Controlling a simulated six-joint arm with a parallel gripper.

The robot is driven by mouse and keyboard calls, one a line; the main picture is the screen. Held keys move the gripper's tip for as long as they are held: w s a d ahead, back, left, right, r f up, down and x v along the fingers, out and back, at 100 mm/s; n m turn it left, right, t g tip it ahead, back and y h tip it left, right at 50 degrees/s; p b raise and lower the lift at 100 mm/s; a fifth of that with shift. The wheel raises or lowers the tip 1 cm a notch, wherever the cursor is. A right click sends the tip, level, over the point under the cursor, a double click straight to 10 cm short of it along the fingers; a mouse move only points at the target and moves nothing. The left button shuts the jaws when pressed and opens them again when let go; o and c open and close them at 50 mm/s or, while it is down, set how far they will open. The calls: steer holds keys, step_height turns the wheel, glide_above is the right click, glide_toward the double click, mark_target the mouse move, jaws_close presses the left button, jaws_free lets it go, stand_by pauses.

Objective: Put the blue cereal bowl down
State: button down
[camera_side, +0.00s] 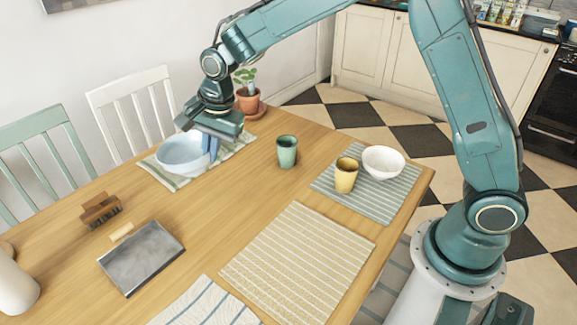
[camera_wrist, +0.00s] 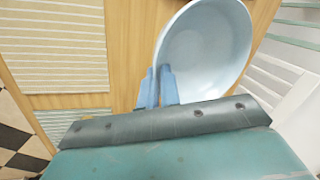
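The blue cereal bowl (camera_side: 180,158) is pale blue and upright, at the back left of the table over a green-and-white striped mat (camera_side: 236,146). I cannot tell whether its base touches the mat. My gripper (camera_side: 210,148) points down at the bowl's right rim. In the wrist view the bowl (camera_wrist: 208,50) fills the upper middle. There the blue fingers of my gripper (camera_wrist: 157,90) are close together, one on each side of the bowl's wall, shut on it. The bowl's underside is hidden.
A green cup (camera_side: 287,152) stands right of the bowl, and a potted plant (camera_side: 248,98) behind it. A yellow cup (camera_side: 345,176) and white bowl (camera_side: 384,162) share a mat. A grey dustpan (camera_side: 141,257) and brown brush (camera_side: 101,209) lie in front.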

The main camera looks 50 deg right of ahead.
steer(key=shift+s, duration=0.1)
stand_by(0.3)
steer(key=s+d+n+g+y, duration=0.1)
steer(key=s+d+n+g, duration=0.1)
steer(key=s+n, duration=0.7)
steer(key=s+d+n+g+y, duration=0.1)
steer(key=s+d+n+g, duration=0.1)
steer(key=s+n, duration=0.7)
steer(key=shift+s+d+r+y, duration=0.3)
steer(key=shift+s+d, duration=0.4)
steer(key=shift+s, duration=0.8)
step_height(320, 180, down, 16)
steer(key=shift+f, duration=0.1)
steer(key=shift+f, duration=1.9)
